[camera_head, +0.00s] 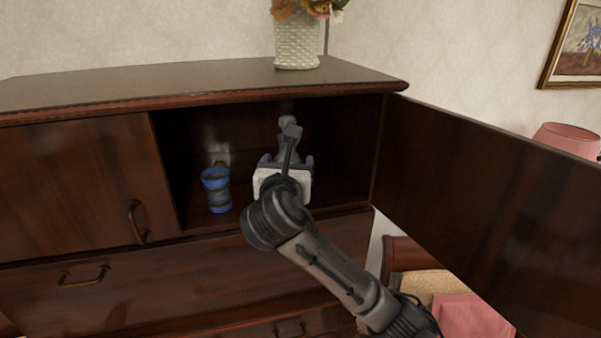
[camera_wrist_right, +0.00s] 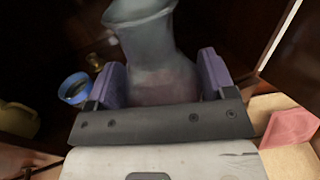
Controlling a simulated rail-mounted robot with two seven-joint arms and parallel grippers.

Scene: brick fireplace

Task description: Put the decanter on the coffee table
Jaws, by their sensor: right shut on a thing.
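The decanter (camera_head: 288,148) is a grey, glassy vessel with a flared mouth. It is inside the open compartment of the dark wooden cabinet. My right gripper (camera_head: 284,165) reaches into the compartment and is shut on the decanter. In the right wrist view the decanter (camera_wrist_right: 155,55) stands between the two purple fingers of my gripper (camera_wrist_right: 162,84), its neck above them. The gripper hides its lower part, so I cannot tell whether it touches the shelf. My left gripper and the coffee table are not visible.
A blue cup (camera_head: 216,190) stands left of the decanter, with a small brass-coloured thing (camera_head: 218,163) behind it. The open cabinet door (camera_head: 480,205) juts out on the right. A white vase (camera_head: 297,45) with flowers stands on the cabinet top (camera_head: 180,82).

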